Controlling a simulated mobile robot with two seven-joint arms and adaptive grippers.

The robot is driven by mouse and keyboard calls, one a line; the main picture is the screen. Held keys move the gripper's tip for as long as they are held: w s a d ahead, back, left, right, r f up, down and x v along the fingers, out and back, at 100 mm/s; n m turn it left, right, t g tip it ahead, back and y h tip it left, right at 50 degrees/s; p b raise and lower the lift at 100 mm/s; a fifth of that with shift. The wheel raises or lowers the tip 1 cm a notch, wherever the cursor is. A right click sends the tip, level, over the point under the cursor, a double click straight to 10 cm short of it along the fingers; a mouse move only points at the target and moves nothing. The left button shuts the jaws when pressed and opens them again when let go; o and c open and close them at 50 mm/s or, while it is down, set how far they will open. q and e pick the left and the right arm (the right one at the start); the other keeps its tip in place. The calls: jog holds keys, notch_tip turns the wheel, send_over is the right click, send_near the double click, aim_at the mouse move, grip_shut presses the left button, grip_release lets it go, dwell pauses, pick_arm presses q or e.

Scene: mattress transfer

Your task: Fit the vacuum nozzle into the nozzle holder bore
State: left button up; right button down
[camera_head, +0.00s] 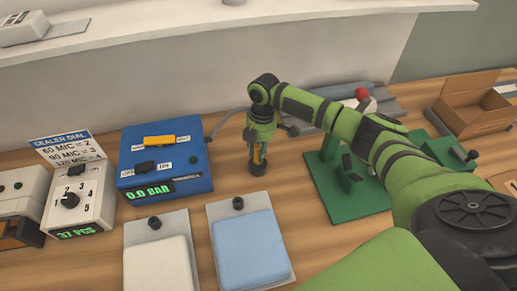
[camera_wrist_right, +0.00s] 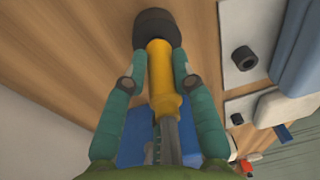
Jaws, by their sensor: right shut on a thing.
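My right gripper (camera_head: 259,150) reaches down over the middle of the table, its fingers closed on both sides of the yellow vacuum nozzle (camera_wrist_right: 160,75). The nozzle also shows between the fingers in the head view (camera_head: 257,154). Its far end meets a wide black round piece (camera_wrist_right: 157,28), low at the wood in the head view (camera_head: 258,168). I cannot tell whether this piece is part of the nozzle or the holder around it; any bore there is hidden. A black ring with a visible hole (camera_wrist_right: 244,58) stands on a nearby plate. My left gripper is not in view.
A blue vacuum box (camera_head: 166,165) reading 0.0 BAR stands left; a grey hose curves from its side. Plates with a white pad (camera_head: 158,268) and blue pad (camera_head: 248,250) lie in front. A green stand (camera_head: 340,200) and open cardboard box (camera_head: 470,110) are right.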

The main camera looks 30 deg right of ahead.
jog(key=shift+f+b, duration=0.3)
jog(key=shift+f, duration=0.35)
jog(key=c, duration=0.9)
grip_release()
jog(key=r, duration=0.8)
jog(key=d+r, duration=0.1)
jog(key=r, duration=0.3)
jog(key=shift+w+d, duration=0.1)
jog(key=shift+w, duration=0.15)
jog(key=shift+f, duration=0.1)
